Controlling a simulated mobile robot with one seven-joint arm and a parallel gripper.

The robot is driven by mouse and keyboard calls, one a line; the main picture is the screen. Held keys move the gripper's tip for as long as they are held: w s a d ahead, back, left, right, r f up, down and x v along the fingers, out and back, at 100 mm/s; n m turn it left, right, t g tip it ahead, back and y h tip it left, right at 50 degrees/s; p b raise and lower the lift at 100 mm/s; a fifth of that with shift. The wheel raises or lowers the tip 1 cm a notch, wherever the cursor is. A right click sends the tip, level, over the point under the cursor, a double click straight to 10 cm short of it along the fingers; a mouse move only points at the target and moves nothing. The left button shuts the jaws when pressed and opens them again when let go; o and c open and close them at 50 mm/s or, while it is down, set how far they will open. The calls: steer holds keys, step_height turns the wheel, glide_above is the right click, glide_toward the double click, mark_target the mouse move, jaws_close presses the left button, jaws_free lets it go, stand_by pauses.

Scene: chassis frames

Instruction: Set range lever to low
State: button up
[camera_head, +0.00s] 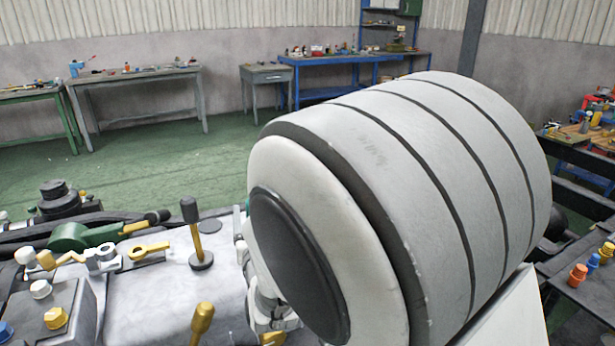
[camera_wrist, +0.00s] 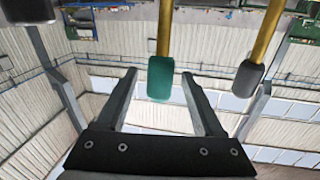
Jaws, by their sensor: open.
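In the wrist view, my gripper (camera_wrist: 159,76) is open. A lever with a green knob (camera_wrist: 160,80) on a yellow shaft shows between its two fingers, with a gap on both sides. I cannot tell its depth. A lever with a black knob (camera_wrist: 249,78) on a yellow shaft is to the right, outside the fingers. In the head view, a black-knobbed lever (camera_head: 190,212) stands upright on the grey chassis, and a yellow-knobbed lever (camera_head: 202,318) stands nearer. My arm hides my gripper there. No label shows which one is the range lever.
A dark knob (camera_wrist: 27,10) is at the wrist view's top left corner. In the head view, a green part with a yellow handle (camera_head: 82,235) and a grey box with a yellow knob (camera_head: 55,318) lie left on the chassis. Workbenches (camera_head: 135,75) stand far back.

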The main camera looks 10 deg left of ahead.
steer(key=shift+x, duration=0.75)
jaws_close()
stand_by(0.9)
